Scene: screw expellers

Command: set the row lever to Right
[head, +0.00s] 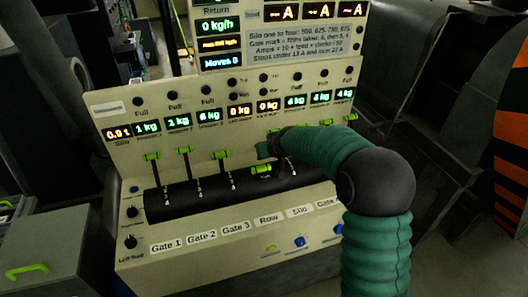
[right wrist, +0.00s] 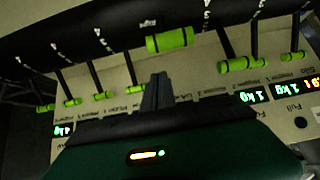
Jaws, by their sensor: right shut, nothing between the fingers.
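The row lever (head: 261,170) has a green cylindrical handle and stands above the "Row" label (head: 268,218) on the sloped cream console. Its handle sits lower on the black drum than the handles beside it. In the right wrist view, the row lever handle (right wrist: 170,40) is near the top middle. My right gripper (head: 264,149) is shut and empty, just behind and above this handle in the head view. Its dark fingers (right wrist: 156,92) point toward the handle in the right wrist view; I cannot tell whether they touch it. My left gripper is not in view.
Gate levers (head: 222,155) stand to the left of the row lever. More green handles (head: 325,122) stand to the right, partly behind my right arm. A display panel (head: 220,110) rises behind the levers. A grey box (head: 40,240) stands at left.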

